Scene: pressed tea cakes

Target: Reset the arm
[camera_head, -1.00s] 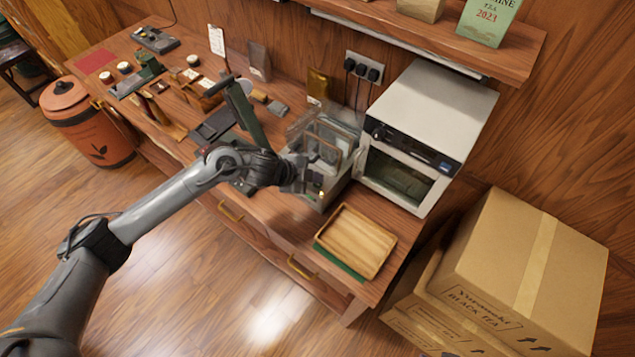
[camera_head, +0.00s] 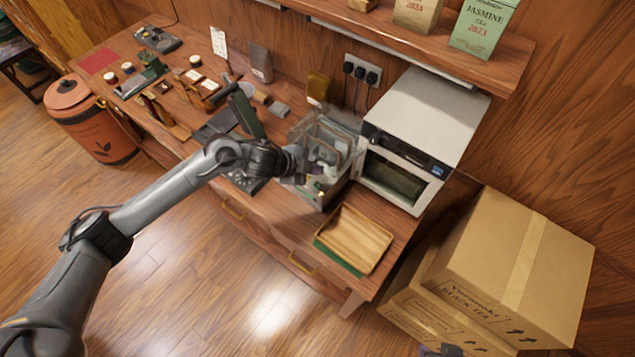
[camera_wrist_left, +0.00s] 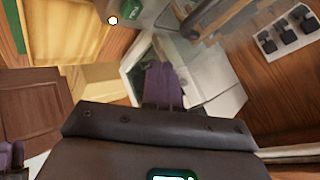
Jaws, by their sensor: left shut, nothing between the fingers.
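My left gripper (camera_head: 312,170) is at the end of the grey arm that comes in from the left. It is over the front of the clear-walled machine (camera_head: 322,150) on the counter; I cannot tell whether it touches it. In the left wrist view its purple fingers (camera_wrist_left: 165,85) are together, with nothing between them. A purple piece like a fingertip shows at the lower left edge of the wrist view, and a dark piece at the bottom edge of the head view. They may belong to my right gripper; its jaws cannot be made out.
A white oven (camera_head: 425,130) stands right of the machine. A wooden tray (camera_head: 353,238) lies at the counter's front right. Cardboard boxes (camera_head: 515,265) stand on the floor at right. A shelf (camera_head: 430,45) hangs above. Tea tools crowd the counter's left part.

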